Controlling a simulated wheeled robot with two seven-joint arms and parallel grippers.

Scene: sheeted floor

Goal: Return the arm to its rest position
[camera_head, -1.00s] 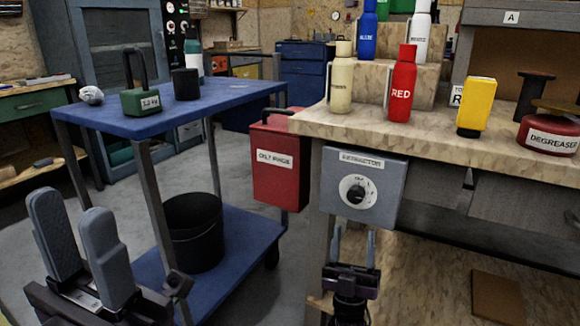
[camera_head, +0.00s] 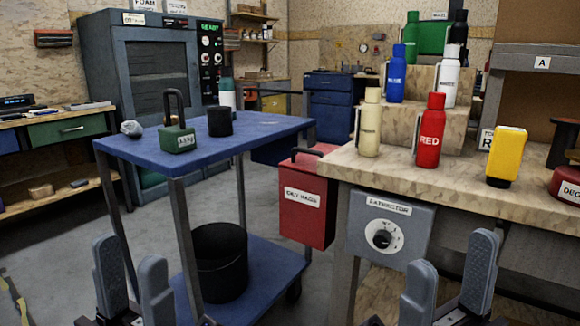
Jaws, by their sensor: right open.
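My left gripper (camera_head: 132,278) is at the bottom left, in front of the blue cart. Its two grey fingers stand upright and apart with nothing between them. My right gripper (camera_head: 450,278) is at the bottom right, in front of the workbench and below the extractor box (camera_head: 388,226). Its two grey fingers are apart and empty. The lower parts of both grippers are cut off by the picture's bottom edge.
The blue cart (camera_head: 270,127) carries a green weight (camera_head: 177,141), a black cup (camera_head: 220,122) and a crumpled pale lump (camera_head: 131,128). A black bucket (camera_head: 219,264) stands on its lower shelf. A red oily-rags bin (camera_head: 305,205) stands beside the workbench (camera_head: 400,172), which holds several bottles.

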